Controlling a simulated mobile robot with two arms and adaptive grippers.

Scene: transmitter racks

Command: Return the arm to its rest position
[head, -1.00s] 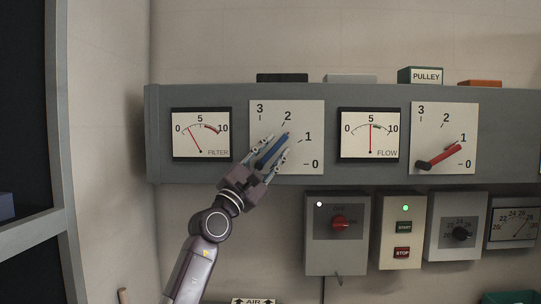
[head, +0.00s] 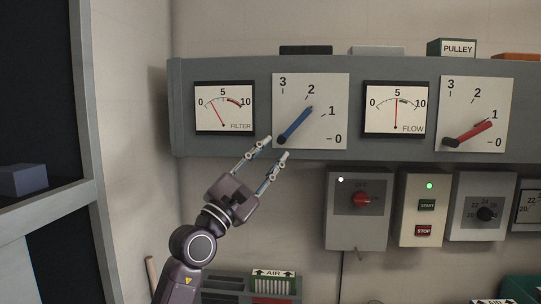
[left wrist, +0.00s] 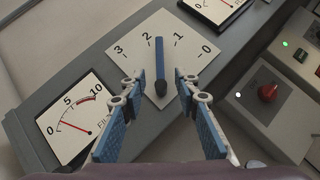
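My left gripper (head: 269,150) is open and empty, just below and left of the blue lever (head: 296,124) in the head view. The blue lever stands on a white dial plate marked 0 to 3 and points between 1 and 2. In the left wrist view the blue lever (left wrist: 160,66) lies beyond and between the two open blue-padded fingers (left wrist: 158,104), apart from them. My right gripper is not in view.
The grey panel (head: 184,110) also carries the FILTER gauge (head: 224,107), the FLOW gauge (head: 396,108) and a red lever (head: 472,133) near 1. Below hang a red-knob box (head: 357,235) and a START/STOP box (head: 424,187). A grey rack (head: 98,190) stands at left.

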